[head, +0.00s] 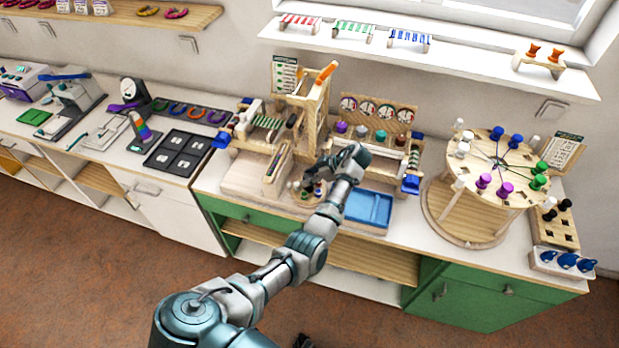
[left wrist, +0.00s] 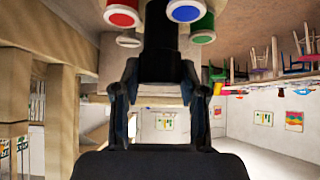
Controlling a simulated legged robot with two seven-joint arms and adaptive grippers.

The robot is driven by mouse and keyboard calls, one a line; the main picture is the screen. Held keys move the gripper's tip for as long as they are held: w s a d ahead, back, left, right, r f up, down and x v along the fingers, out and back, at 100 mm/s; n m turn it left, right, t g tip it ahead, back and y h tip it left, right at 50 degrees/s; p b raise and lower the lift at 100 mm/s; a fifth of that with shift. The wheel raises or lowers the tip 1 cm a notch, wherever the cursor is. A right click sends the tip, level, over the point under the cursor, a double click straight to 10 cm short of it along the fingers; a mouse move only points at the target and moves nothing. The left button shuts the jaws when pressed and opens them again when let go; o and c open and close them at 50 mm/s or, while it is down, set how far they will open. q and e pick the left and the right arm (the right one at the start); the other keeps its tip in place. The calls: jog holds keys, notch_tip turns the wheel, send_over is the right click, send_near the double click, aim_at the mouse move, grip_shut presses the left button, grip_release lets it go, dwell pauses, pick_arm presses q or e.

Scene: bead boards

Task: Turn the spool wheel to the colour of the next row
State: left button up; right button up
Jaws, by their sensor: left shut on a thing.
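The spool wheel (head: 306,199) is a small round wooden turntable on the bench, carrying several small coloured spools. In the left wrist view a red spool (left wrist: 122,14), a blue spool (left wrist: 185,11) and a green spool (left wrist: 203,30) show at the top. My left gripper (head: 322,170) is over the wheel, and its arm hides part of it. In the left wrist view the gripper (left wrist: 162,75) is shut on a dark upright knob (left wrist: 160,45) among the spools. Which colour the wheel is set to cannot be told. My right gripper is not seen.
A wooden frame with a chart card (head: 285,73) stands behind the wheel. A blue tray (head: 370,207) lies to its right. A large round peg stand (head: 465,225) with coloured spools is farther right.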

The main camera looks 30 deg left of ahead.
pick_arm(q)
jog(key=o, duration=1)
jog(key=shift+d+f, duration=0.15)
jog(key=shift+f, duration=0.1)
jog(key=shift+o, duration=0.5)
jog(key=shift+w, duration=0.1)
jog(key=shift+d+r, duration=0.1)
jog(key=shift+r, duration=0.3)
jog(key=v, duration=1.1)
jog(key=shift+w+d, duration=0.15)
jog(key=shift+d, duration=0.15)
jog(key=shift+a, duration=0.1)
